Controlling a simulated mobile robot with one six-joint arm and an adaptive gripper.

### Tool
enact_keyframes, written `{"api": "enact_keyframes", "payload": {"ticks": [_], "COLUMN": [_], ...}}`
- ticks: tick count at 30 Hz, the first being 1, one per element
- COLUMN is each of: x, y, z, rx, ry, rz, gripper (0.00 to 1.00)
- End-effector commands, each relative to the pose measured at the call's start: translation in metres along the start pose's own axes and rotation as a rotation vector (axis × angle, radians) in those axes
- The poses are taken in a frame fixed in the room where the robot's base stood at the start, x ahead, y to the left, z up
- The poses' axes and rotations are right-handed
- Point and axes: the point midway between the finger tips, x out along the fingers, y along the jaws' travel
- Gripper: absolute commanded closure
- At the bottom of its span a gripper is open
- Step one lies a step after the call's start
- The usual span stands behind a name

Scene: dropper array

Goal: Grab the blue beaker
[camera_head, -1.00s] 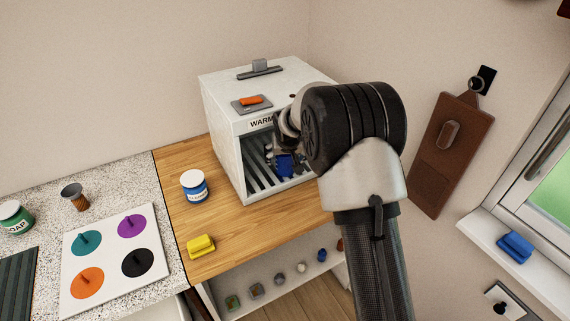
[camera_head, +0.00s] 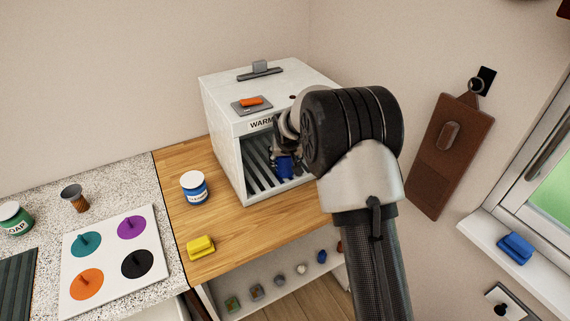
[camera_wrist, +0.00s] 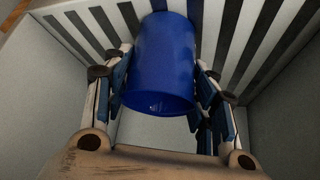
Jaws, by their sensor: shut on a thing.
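The blue beaker (camera_wrist: 160,62) is between the two fingers of my gripper (camera_wrist: 165,95) in the wrist view, with blue pads touching it on both sides. My gripper is shut on it. In the head view the beaker (camera_head: 285,167) shows as a blue shape inside the white warmer box (camera_head: 228,150), above its dark slatted floor. My gripper (camera_head: 279,160) reaches in through the open front. My arm hides the right part of the box and much of the gripper.
A blue-and-white jar (camera_head: 194,187) and a yellow block (camera_head: 200,247) stand on the wooden counter left of the warmer. A white board with coloured discs (camera_head: 112,258) lies farther left. A shelf with several small items (camera_head: 278,281) is below. The counter in front of the warmer is clear.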

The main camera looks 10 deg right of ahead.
Motion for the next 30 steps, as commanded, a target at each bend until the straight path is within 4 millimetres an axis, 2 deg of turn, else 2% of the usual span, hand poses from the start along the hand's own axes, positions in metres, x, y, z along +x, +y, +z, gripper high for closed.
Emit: {"api": "enact_keyframes", "payload": {"ticks": [4,16,23,30], "x": [0.000,-0.007,-0.021,-0.044], "y": [0.000,0.000,0.000,0.000], "z": [0.000,-0.005,0.020,0.057], "rx": [0.000,0.000,0.000,-0.002], "ry": [0.000,0.001,-0.001,0.000], "rz": [0.000,0.001,0.001,0.001], "gripper": [0.77,0.77,0.77,0.77]}}
